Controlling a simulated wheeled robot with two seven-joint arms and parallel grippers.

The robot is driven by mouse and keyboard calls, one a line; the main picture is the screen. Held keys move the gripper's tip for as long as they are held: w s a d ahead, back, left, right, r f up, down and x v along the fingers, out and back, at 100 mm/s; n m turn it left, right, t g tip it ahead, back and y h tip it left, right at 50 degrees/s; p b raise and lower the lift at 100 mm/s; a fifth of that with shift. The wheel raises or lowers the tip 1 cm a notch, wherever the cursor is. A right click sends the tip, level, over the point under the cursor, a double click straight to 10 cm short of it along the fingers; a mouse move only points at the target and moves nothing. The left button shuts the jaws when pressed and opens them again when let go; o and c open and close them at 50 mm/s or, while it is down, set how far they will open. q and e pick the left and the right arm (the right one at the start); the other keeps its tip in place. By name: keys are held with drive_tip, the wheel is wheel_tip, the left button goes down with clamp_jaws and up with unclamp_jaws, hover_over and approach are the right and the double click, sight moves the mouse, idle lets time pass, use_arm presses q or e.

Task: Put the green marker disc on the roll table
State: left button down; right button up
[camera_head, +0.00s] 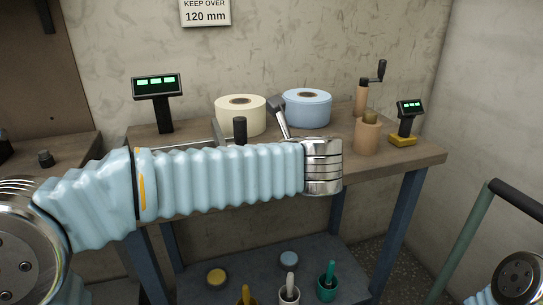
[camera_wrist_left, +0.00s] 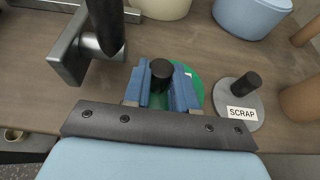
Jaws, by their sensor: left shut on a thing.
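The green marker disc (camera_wrist_left: 196,88) shows in the left wrist view, a flat green round with a black knob (camera_wrist_left: 162,70) on top. My left gripper (camera_wrist_left: 162,84) is shut on that knob, its blue fingers on either side. The disc is over the wooden roll table (camera_wrist_left: 40,50); I cannot tell whether it touches the top. The roll table (camera_head: 405,158) also shows in the head view, where my left forearm and wrist hide the disc and the fingers. My right gripper is out of view; only part of my right arm shows at bottom right.
A grey disc labelled SCRAP (camera_wrist_left: 250,118) lies right of the green one. A metal fixture with a black handle (camera_wrist_left: 110,30) stands close left. A cream roll (camera_head: 240,118) and a blue roll (camera_head: 307,110) stand behind. Discs and cups sit on the lower shelf (camera_head: 250,262).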

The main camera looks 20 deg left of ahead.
use_arm(q)
drive_tip(key=shift+f, duration=0.5)
drive_tip(key=shift+f, duration=0.15)
drive_tip(key=c, duration=0.9)
unclamp_jaws()
drive_tip(key=shift+r, duration=0.3)
drive_tip(key=v, duration=1.2)
drive_tip(key=shift+b, duration=0.45)
drive_tip(key=shift+f, duration=0.2)
